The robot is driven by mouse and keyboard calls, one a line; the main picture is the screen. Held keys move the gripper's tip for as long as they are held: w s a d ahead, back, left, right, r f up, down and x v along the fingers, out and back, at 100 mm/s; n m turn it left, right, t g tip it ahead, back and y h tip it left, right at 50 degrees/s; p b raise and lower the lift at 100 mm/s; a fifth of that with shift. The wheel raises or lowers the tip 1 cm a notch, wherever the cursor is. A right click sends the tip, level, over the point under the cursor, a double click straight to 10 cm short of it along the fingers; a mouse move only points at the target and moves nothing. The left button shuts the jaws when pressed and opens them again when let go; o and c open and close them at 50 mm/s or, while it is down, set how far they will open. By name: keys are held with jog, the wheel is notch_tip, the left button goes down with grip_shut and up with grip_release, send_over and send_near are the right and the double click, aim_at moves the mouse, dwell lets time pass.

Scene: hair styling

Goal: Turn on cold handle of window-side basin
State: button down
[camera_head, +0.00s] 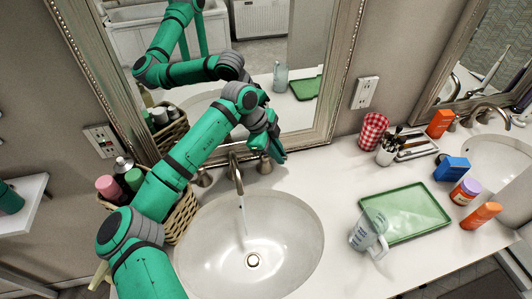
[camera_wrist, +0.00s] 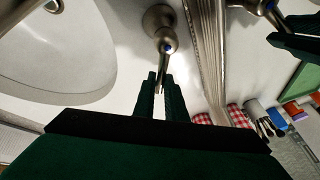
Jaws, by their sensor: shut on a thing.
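The near basin (camera_head: 250,245) is a white oval set in the counter. Its curved metal faucet (camera_head: 235,172) stands behind it, and a thin pale stream of water appears to run from the spout. The left handle (camera_head: 203,179) is free. The right handle (camera_head: 264,166) carries a blue mark in the wrist view (camera_wrist: 165,45). My gripper (camera_head: 275,155) reaches down to this right handle. In the wrist view my gripper's dark fingers (camera_wrist: 161,82) are closed around the handle's lever, one on each side. My arm and fingers hide part of the handle in the head view.
A wicker basket (camera_head: 180,215) with bottles stands left of the basin. To the right are a green tray (camera_head: 420,205), a clear mug (camera_head: 368,235), a checkered cup (camera_head: 373,130) and a brush holder (camera_head: 388,153). A mirror (camera_head: 300,50) rises close behind the faucet. A second basin (camera_head: 500,155) is at far right.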

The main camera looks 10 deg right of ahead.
dwell(0.3)
jog(key=c, duration=1.8)
grip_release()
jog(key=v, duration=1)
jog(key=shift+r, duration=0.35)
jog(key=shift+a, duration=0.15)
